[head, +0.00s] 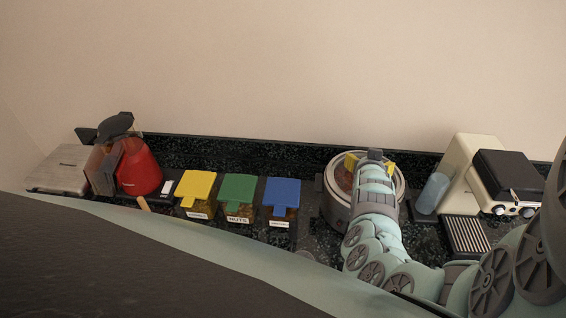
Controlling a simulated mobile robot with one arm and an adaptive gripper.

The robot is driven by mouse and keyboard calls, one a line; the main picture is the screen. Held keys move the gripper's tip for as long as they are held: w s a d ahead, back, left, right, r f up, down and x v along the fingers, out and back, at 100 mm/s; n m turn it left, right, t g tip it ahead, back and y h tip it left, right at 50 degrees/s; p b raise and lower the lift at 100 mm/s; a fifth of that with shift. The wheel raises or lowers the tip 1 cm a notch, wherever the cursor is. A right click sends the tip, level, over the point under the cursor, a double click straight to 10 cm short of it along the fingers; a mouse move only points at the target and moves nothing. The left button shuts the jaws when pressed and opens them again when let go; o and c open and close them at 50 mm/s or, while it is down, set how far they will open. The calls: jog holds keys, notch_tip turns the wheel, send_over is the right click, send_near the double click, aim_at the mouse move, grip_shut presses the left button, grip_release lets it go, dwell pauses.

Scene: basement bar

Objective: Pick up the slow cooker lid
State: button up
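The lid's handle cannot be made out, and I cannot tell whether the fingers touch the lid.
Yellow, green (238,188) and blue (282,193) lidded jars stand left of the cooker. Farther left are a red kettle-like item (139,172) and a silver appliance (62,168). A cream coffee machine (468,160) stands close on the right. The wall is behind.

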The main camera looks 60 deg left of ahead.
jog(key=shift+w, duration=0.1)
jog(key=shift+c, duration=0.2)
grip_shut()
dwell(0.5)
